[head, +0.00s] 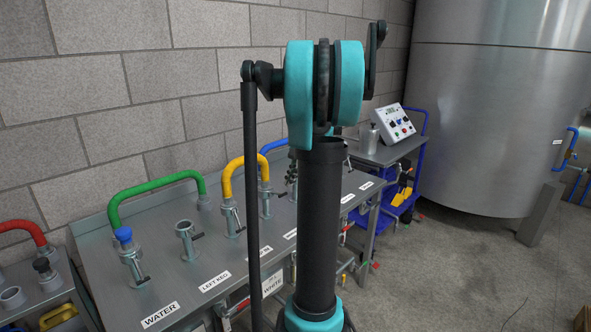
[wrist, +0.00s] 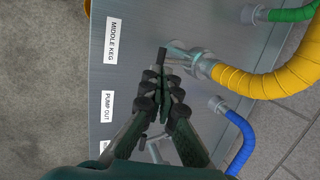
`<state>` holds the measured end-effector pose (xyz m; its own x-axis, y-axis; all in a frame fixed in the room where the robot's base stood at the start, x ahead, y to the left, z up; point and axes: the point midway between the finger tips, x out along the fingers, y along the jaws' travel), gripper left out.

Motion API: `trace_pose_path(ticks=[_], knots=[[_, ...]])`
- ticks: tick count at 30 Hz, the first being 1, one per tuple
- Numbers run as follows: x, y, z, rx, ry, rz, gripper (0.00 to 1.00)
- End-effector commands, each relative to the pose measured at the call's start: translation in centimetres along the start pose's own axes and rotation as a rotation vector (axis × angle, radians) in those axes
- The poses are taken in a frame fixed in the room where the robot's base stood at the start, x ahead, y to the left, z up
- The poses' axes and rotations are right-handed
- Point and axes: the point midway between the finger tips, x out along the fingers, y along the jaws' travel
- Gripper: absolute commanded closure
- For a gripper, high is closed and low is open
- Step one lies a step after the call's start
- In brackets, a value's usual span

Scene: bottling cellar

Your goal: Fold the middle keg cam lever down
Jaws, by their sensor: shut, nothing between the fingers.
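The middle keg fitting (wrist: 200,63) is a metal coupling on the bench top, with the yellow hose (wrist: 255,80) attached. It stands beside the MIDDLE KEG label (wrist: 111,40). A dark bar (wrist: 161,56), seemingly the grip of its cam lever, shows just left of the fitting; its exact tilt is hard to tell. My gripper (wrist: 163,88) is shut and empty, its fingertips close to the dark bar; I cannot tell whether they touch. In the head view the yellow hose (head: 234,167) arches behind my arm, which hides my gripper.
The PUMP OUT label (wrist: 107,112) and blue hose (wrist: 238,130) are on the near side in the wrist view. The green hose (head: 150,185) and LEFT KEG label (head: 214,282) are left in the head view. A control box (head: 393,124) and steel tank (head: 490,110) stand right.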

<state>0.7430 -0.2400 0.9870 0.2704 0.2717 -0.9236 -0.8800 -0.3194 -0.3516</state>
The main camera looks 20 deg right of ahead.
Motion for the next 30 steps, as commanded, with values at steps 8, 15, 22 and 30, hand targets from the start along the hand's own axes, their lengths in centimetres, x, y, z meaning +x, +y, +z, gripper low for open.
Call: trace_pose_path(ticks=[8, 15, 22, 30], knots=[[3.4, 0.0, 0.0, -0.001, 0.000, 0.001, 1.00], [4.0, 0.0, 0.0, 0.000, 0.000, 0.000, 1.00], [4.0, 0.0, 0.0, 0.000, 0.000, 0.000, 1.00], [4.5, -0.2, -0.4, -0.006, 0.001, -0.050, 1.00]])
